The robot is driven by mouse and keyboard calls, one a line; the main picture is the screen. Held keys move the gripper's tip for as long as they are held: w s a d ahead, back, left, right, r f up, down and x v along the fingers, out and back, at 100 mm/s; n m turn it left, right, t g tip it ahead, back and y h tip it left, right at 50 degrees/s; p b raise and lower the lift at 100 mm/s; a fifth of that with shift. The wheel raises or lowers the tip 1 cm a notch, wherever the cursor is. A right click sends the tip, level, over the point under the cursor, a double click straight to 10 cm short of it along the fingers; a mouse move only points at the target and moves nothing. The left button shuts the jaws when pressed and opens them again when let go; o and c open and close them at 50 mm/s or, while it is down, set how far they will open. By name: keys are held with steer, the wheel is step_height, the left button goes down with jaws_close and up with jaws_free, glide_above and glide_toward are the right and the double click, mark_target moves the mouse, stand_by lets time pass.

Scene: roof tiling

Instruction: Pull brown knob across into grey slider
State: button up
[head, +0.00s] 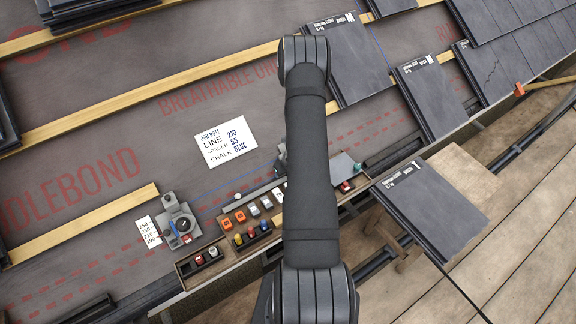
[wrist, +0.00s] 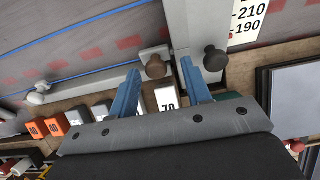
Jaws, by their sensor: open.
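A brown round knob (wrist: 155,66) shows in the wrist view at the end of a thin grey bar. In the picture it lies between the two blue fingertips of my gripper (wrist: 160,69), which is open; I cannot tell whether either finger touches it. A grey upright slider bar (wrist: 182,28) runs down from the top edge, just right of that knob.
A wooden tray (head: 188,268) with coloured blocks runs along the roof's lower edge. A white block marked 70 (wrist: 167,97) sits behind the fingers. A grey dial device (head: 180,222) stands at left, and a slate on a stool (head: 430,208) at right.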

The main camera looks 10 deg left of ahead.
steer(key=v, duration=1.7)
steer(key=x, duration=1.7)
steer(key=shift+r, duration=0.1)
steer(key=v, duration=1.7)
steer(key=x, duration=1.7)
steer(key=shift+a+f, duration=0.1)
steer(key=shift+f, duration=0.3)
steer(key=shift+s+a+r, duration=0.1)
steer(key=shift+s+a, duration=0.2)
steer(key=shift+a, duration=0.1)
